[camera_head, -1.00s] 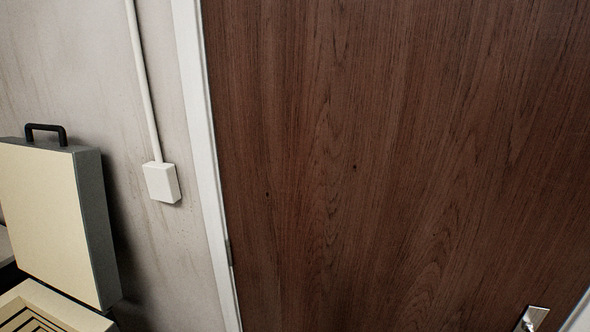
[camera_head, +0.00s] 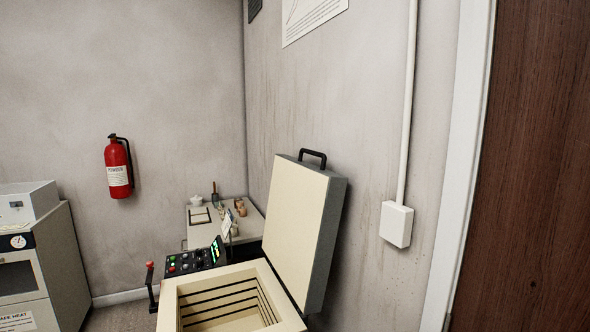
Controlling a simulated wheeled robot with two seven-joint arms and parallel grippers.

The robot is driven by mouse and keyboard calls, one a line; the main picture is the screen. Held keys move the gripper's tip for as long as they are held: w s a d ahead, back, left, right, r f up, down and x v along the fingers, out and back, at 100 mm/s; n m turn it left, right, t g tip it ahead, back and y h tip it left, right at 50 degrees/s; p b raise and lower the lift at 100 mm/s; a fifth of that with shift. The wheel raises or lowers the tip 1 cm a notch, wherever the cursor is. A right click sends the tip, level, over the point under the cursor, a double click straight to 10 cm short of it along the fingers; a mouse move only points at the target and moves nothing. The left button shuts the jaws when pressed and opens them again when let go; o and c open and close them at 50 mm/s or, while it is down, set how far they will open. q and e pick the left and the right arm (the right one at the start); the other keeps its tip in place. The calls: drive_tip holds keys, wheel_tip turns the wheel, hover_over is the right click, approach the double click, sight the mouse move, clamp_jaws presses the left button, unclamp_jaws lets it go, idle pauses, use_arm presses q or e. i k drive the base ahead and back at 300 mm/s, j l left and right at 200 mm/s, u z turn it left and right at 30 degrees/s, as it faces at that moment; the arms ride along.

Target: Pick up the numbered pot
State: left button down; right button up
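No pot with a readable number shows. Several small pots and items, among them a brown pot (camera_head: 241,208) and a white lidded pot (camera_head: 197,200), stand on a small table (camera_head: 254,222) in the back corner. They are too small to make out any number. Neither of my grippers is in view.
An open kiln (camera_head: 165,305) with its raised lid (camera_head: 300,225) and control panel (camera_head: 190,262) stands in front of the table. A grey cabinet (camera_head: 62,262) is at the left. A red extinguisher (camera_head: 118,168) hangs on the wall. A brown door (camera_head: 530,180) is at the right.

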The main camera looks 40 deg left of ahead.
sight(234, 229)
drive_tip(key=i+j+u, duration=0.1)
drive_tip(key=u, duration=0.9)
